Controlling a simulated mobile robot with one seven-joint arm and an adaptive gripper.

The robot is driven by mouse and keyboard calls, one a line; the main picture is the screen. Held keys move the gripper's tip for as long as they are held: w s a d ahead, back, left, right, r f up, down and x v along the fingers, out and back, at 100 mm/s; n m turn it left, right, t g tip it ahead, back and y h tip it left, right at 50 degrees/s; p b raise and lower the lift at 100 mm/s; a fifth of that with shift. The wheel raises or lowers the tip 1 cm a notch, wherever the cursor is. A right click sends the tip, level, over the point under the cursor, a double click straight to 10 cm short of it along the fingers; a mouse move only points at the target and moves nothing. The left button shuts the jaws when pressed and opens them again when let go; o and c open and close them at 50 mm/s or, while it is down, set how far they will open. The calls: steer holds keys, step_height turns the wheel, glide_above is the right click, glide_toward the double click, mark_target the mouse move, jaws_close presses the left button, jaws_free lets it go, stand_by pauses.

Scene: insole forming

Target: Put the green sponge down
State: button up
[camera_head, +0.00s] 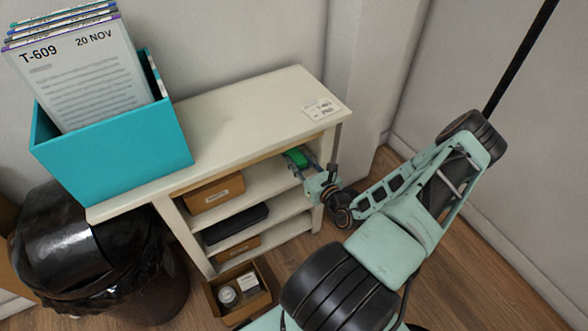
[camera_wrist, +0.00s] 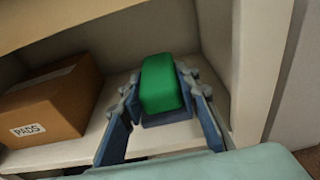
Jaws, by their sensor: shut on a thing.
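The green sponge (camera_wrist: 162,84) is a block between the two fingers of my gripper (camera_wrist: 160,105) in the wrist view. The fingers are shut on its sides. In the head view the sponge (camera_head: 297,158) shows inside the top compartment of the white shelf unit (camera_head: 240,128), near its right side wall. My gripper (camera_head: 309,168) reaches in from the front right. The sponge is over the shelf board (camera_wrist: 170,139). I cannot tell whether its underside touches the board.
A cardboard box marked PADS (camera_wrist: 50,101) stands left of the sponge, with a gap between. The shelf's side wall (camera_wrist: 252,70) is close on the right. A black case (camera_head: 236,224) lies on the shelf below. An open box (camera_head: 240,290) is on the floor.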

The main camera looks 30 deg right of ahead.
steer(key=w+f, duration=0.2)
steer(key=w+f+b, duration=0.1)
steer(key=f, duration=0.1)
steer(key=shift+w+d, duration=0.1)
steer(key=shift+d, duration=0.2)
steer(key=shift+w+f+b, duration=0.15)
steer(key=shift+f+b, duration=0.4)
steer(key=shift+f, duration=1)
steer(key=shift+f, duration=0.2)
steer(key=o, duration=1.1)
steer(key=shift+o, duration=0.2)
